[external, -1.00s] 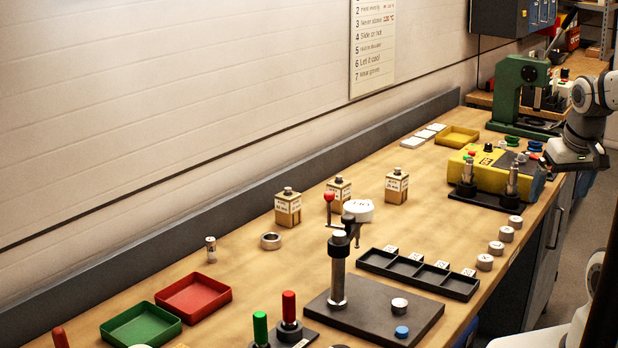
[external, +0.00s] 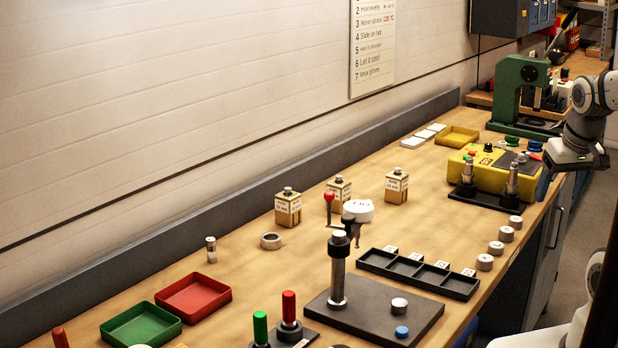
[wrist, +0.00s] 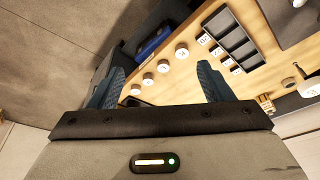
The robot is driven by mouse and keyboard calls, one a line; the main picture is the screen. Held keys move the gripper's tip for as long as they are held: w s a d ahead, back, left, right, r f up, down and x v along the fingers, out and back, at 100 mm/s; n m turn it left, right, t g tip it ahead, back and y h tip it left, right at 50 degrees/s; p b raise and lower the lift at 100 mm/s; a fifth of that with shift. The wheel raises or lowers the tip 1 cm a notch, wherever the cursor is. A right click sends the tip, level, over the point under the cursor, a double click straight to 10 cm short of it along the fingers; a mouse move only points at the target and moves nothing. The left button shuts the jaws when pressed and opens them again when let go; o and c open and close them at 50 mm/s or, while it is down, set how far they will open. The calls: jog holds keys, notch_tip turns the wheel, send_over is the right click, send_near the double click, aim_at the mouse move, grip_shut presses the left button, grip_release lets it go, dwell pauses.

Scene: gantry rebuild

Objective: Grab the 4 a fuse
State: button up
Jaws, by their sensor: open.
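No fuse marked 4 A can be read in either view. A small upright cylinder with metal ends (external: 211,249) stands left of the metal ring, and its marking is too small to read. Several short silver cylinders (external: 485,262) stand in a row along the bench's front edge. They also show in the wrist view (wrist: 163,66), with marks on top that I cannot read. My gripper (wrist: 160,85) is open and empty, its two blue fingers wide apart. In the external view my gripper (external: 575,158) hangs at the right, near the bench's front edge and the yellow box.
A black compartment tray (external: 418,274) with white labels lies mid-bench. A dark plate with a post (external: 338,275) stands nearer the camera. The yellow box (external: 488,178) and a green press (external: 507,92) stand at the far end. Red (external: 193,293) and green (external: 140,326) trays lie front left.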

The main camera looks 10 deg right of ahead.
jog(key=c, duration=0.5)
jog(key=w+a+r+n+y+b, duration=0.1)
jog(key=w+a+r, duration=0.1)
jog(key=w+a, duration=0.45)
jog(key=w+a+r+n, duration=0.1)
jog(key=w+a+r, duration=0.15)
jog(key=w, duration=0.65)
jog(key=w+a+f+n+t+y+b, duration=0.1)
jog(key=w+a+f+n, duration=0.1)
jog(key=w+a, duration=1.2)
jog(key=n+y+b, duration=0.2)
jog(key=n+y, duration=0.1)
send_near(211, 239)
jog(key=w+a+f, duration=0.1)
jog(key=w+f, duration=0.1)
jog(key=shift+s+p+x, duration=0.2)
jog(key=shift+p+x, duration=0.6)
jog(key=shift+x, duration=1.1)
jog(key=shift+s+p+x, duration=0.2)
jog(key=shift+p+x, duration=0.6)
jog(key=shift+x, duration=1.1)
